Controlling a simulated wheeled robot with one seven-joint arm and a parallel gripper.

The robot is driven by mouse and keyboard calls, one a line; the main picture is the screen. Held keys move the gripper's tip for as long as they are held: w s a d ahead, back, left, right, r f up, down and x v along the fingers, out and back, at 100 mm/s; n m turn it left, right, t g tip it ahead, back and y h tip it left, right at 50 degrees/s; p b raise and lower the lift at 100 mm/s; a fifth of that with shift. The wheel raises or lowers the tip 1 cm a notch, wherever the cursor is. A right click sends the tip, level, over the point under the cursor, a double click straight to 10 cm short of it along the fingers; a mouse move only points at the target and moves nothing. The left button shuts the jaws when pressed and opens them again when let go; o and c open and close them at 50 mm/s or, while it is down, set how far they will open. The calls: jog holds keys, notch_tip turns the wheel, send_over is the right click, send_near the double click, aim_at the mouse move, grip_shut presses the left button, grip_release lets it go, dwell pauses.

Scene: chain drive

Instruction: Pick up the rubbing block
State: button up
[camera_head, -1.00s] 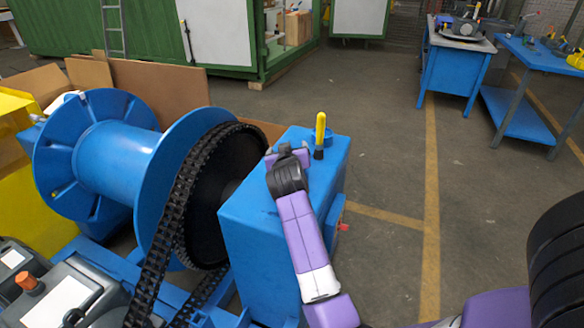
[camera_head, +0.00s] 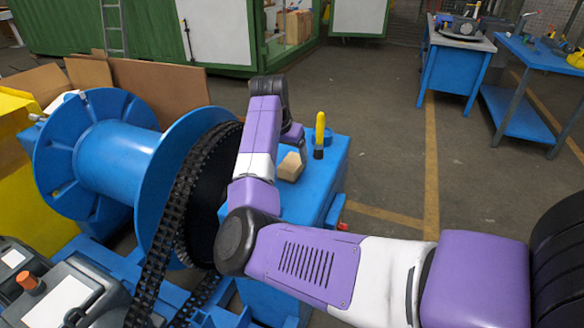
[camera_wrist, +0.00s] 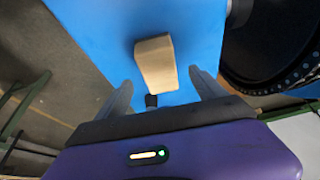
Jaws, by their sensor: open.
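The rubbing block, a beige wooden block (camera_head: 290,166), lies on top of the blue housing (camera_head: 318,180). In the wrist view the block (camera_wrist: 155,60) appears ahead of my gripper (camera_wrist: 161,78). The two grey fingers are apart, one on each side of the block's near end in the picture, with blue surface visible between each finger and the block. Nothing is held. Whether the fingertips are down at the block's height cannot be told. In the head view my arm hides most of the gripper.
A yellow-handled tool (camera_head: 320,131) stands upright on the housing, close to the block. The large blue reel (camera_head: 112,158) and black chain (camera_head: 168,215) are to the left. Open floor (camera_head: 390,150) lies to the right, with blue workbenches (camera_head: 455,80) beyond.

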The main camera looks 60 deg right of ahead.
aim_at(292, 162)
jog(key=shift+x, duration=2.8)
jog(key=shift+d+f+p, duration=0.1)
jog(key=shift+f+p, duration=0.05)
jog(key=shift+p, duration=0.15)
jog(key=c, duration=1.6)
jog(key=shift+o, duration=0.2)
notch_tip(292, 162, up, 21)
jog(key=shift+f+b, duration=0.2)
jog(key=shift+b, duration=0.1)
